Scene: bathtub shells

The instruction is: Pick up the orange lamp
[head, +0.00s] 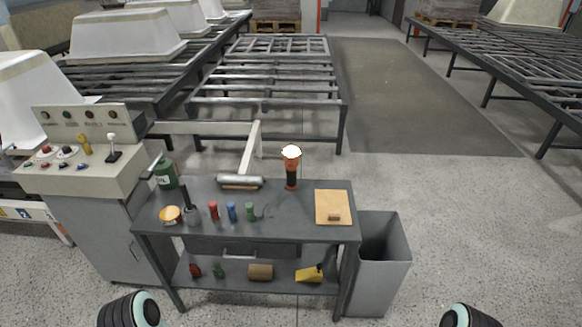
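The orange lamp (291,172) stands upright on the top of a dark grey workbench (290,222), near its back edge and right of the middle. It has a bright glowing top, an orange collar and a dark body with orange near the base. Nothing stands in front of it. Neither of my grippers is in view. Only dark, teal-rimmed parts of my two arms show at the bottom edge, far from the lamp.
Left of the lamp lies a metal roller (239,181); right is a tan board (333,207). Small red, blue and green items and a green can (166,174) share the top. A grey bin (385,277) stands right, a control console (85,160) left. Roller tables (270,85) stand behind.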

